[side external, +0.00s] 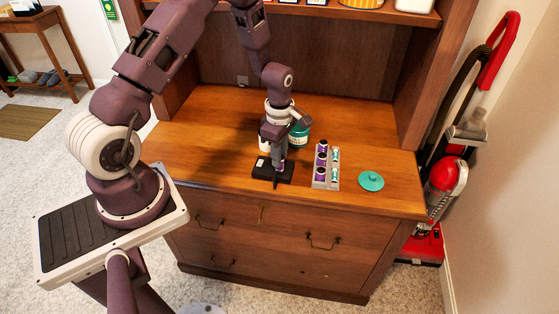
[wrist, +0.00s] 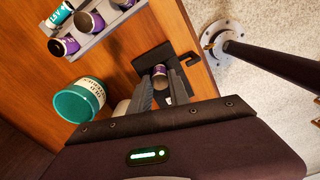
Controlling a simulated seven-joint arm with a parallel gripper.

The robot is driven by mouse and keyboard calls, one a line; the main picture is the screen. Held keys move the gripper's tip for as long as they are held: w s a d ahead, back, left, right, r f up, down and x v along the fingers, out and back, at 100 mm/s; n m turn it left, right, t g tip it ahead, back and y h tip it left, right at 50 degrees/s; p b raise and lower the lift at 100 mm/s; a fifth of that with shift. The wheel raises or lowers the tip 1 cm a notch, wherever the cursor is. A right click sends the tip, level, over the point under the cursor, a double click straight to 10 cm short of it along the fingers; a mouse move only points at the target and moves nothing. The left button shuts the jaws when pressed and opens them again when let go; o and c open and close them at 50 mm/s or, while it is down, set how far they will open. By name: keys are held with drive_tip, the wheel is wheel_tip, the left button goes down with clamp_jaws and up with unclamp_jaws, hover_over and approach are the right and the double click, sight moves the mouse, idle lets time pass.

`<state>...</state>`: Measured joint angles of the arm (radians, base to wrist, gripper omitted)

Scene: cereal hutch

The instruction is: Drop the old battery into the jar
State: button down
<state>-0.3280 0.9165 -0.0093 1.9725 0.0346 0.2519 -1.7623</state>
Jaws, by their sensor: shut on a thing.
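My gripper (side external: 279,168) is down at a black device (side external: 262,172) near the front of the hutch counter. In the wrist view its two fingers (wrist: 161,78) are shut on a purple battery (wrist: 159,70), which is at the black device (wrist: 150,57). The fingers hide part of the battery, and I cannot tell how deep it sits in the device. The teal jar (side external: 302,136) stands behind my gripper and is partly hidden by it. In the wrist view the labelled jar (wrist: 92,92) stands to the left of the fingers.
A grey rack (side external: 319,184) with several purple and teal batteries stands right of the device. A teal lid (side external: 371,181) lies flat farther right. A whitish object (wrist: 121,108) is partly hidden beside the jar. The hutch shelf (side external: 350,13) overhangs the back.

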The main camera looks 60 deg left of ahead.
wheel_tip(320, 180, up, 8)
drive_tip(key=shift+w, duration=0.1)
drive_tip(key=w+a+r+n, duration=0.1)
drive_tip(key=w+a+n, duration=0.1)
drive_tip(key=w+a, duration=0.35)
drive_tip(key=w+a+r+n, duration=0.1)
drive_tip(key=w+a, duration=0.1)
drive_tip(key=w, duration=0.6)
wheel_tip(320, 180, down, 6)
drive_tip(key=shift+f, duration=0.2)
drive_tip(key=shift+d, duration=0.1)
drive_tip(key=c, duration=0.9)
unclamp_jaws()
wheel_tip(320, 180, up, 7)
